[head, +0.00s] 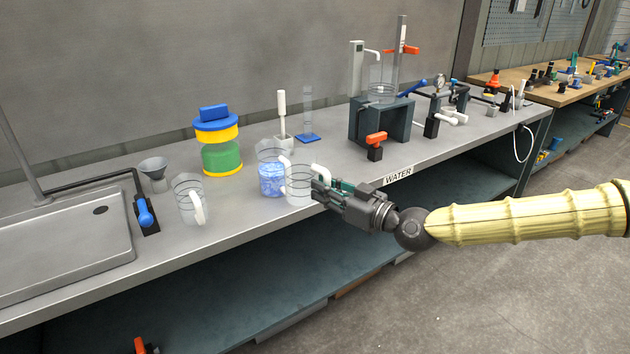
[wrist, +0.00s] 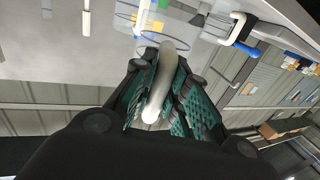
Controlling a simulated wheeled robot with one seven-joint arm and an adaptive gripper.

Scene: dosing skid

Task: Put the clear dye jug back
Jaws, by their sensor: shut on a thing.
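A clear jug (head: 297,188) with dark ring marks and a white handle is upright near the front edge of the bench, directly right of the jug of blue liquid (head: 271,180). My gripper (head: 322,189) comes from the right and is shut on the clear jug's handle. In the wrist view the white handle (wrist: 167,70) lies between the teal finger pads of my gripper (wrist: 160,95). I cannot tell whether the jug's base touches the bench. Another clear jug (head: 187,204) with a white handle stands further left.
The sink (head: 60,258) is at left. A WATER label (head: 398,176) marks the front edge.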

